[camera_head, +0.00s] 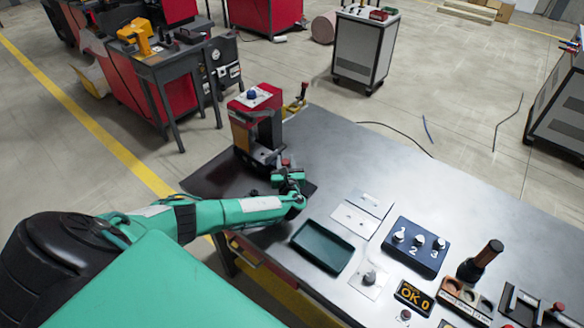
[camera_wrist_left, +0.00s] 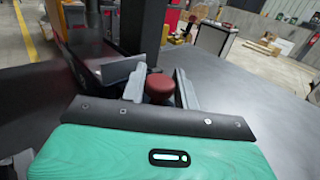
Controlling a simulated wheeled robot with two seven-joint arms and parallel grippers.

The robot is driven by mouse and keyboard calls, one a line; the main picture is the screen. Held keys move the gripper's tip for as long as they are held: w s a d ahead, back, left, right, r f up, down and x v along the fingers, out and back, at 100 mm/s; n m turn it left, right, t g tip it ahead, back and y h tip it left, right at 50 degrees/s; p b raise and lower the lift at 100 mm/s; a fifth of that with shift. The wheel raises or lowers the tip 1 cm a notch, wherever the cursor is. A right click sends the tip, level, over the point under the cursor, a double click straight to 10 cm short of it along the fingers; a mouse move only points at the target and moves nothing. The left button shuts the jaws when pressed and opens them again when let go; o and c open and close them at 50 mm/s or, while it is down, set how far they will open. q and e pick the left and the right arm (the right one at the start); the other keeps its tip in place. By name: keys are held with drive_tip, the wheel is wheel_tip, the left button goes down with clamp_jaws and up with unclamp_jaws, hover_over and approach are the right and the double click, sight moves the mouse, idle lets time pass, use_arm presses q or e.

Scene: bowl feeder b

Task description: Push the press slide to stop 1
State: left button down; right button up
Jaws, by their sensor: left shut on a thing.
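The press (camera_head: 256,125) is a red and black machine standing at the back left of the grey table. Its slide shows in the left wrist view as a dark tray-like part (camera_wrist_left: 112,69) with a round red knob (camera_wrist_left: 159,88). My left gripper (camera_wrist_left: 160,86) is shut on the red knob, with a finger on each side of it. In the head view my left gripper (camera_head: 289,181) is at the front right of the press, low over the table. I cannot read any stop marks. My right gripper is not in view.
A dark green tray (camera_head: 322,246) lies right of my left arm. The table's back middle is clear.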

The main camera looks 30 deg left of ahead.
use_arm(q)
drive_tip(key=shift+d, duration=0.1)
drive_tip(key=c, duration=1.1)
unclamp_jaws()
drive_tip(key=b+v, duration=0.2)
drive_tip(key=v, duration=1)
drive_tip(key=shift+s+d+f, duration=0.1)
drive_tip(key=shift+s+d, duration=0.05)
drive_tip(key=shift+s, duration=0.15)
drive_tip(key=shift+s+d+b, duration=0.35)
drive_tip(key=shift+s, duration=0.05)
